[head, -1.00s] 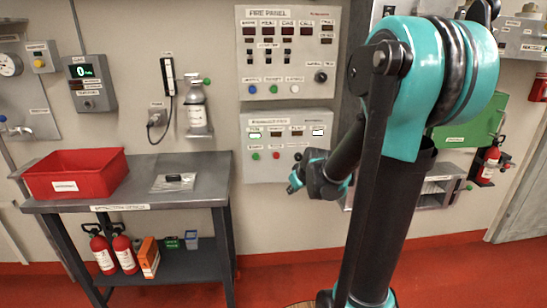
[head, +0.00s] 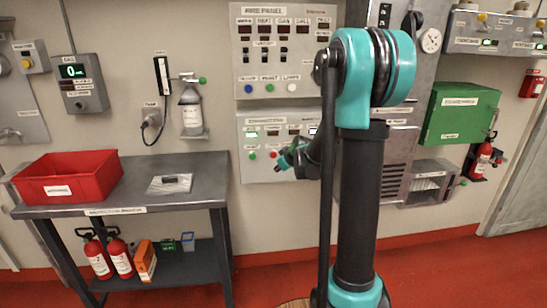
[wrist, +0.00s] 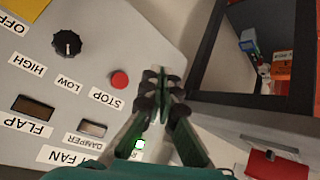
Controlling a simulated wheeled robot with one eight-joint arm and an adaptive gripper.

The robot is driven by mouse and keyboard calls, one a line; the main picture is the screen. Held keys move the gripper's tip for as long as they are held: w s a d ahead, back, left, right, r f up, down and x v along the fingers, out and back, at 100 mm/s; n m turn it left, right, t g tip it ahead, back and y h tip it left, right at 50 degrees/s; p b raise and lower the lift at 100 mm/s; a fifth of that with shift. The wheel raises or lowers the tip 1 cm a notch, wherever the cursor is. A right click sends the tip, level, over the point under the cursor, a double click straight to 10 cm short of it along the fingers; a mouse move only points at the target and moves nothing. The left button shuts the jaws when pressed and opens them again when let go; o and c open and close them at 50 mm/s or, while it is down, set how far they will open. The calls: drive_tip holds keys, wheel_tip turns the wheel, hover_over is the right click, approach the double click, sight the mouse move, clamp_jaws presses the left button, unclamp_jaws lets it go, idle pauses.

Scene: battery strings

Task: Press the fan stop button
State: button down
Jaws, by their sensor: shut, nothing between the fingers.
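The fan panel (head: 262,172) is a grey box on the wall below the fire panel. In the wrist view it shows upside down, with a round red button (wrist: 119,80) beside the STOP label (wrist: 106,100). The red button also shows in the head view (head: 273,155), right of a green button (head: 253,155). My gripper (wrist: 163,76) is shut and empty, its tips just right of the red button in the wrist view. In the head view my gripper (head: 283,160) is close to the panel's lower row. I cannot tell whether it touches the panel.
A black knob (wrist: 67,42), a FLAP display (wrist: 32,107) and a lit green indicator (wrist: 140,145) are on the same panel. The fire panel (head: 285,48) is above. A metal table (head: 125,195) with a red bin (head: 68,178) stands left.

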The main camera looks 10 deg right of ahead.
approach(273, 158)
drive_tip(key=shift+w+a+f, duration=0.3)
drive_tip(key=shift+w+f, duration=0.2)
drive_tip(key=shift+f, duration=0.3)
drive_tip(key=shift+w+a+f, duration=0.3)
drive_tip(key=shift+w+f, duration=0.15)
drive_tip(key=shift+f, duration=0.3)
drive_tip(key=shift+w+a+f, duration=0.25)
drive_tip(key=shift+w+f, duration=0.25)
drive_tip(key=shift+f, duration=0.3)
drive_tip(key=shift+w, duration=0.2)
drive_tip(key=shift+w, duration=0.25)
drive_tip(key=shift+w, duration=0.65)
idle(0.4)
drive_tip(key=shift+s, duration=0.1)
idle(0.4)
drive_tip(key=shift+s, duration=1.05)
drive_tip(key=shift+s, duration=2.45)
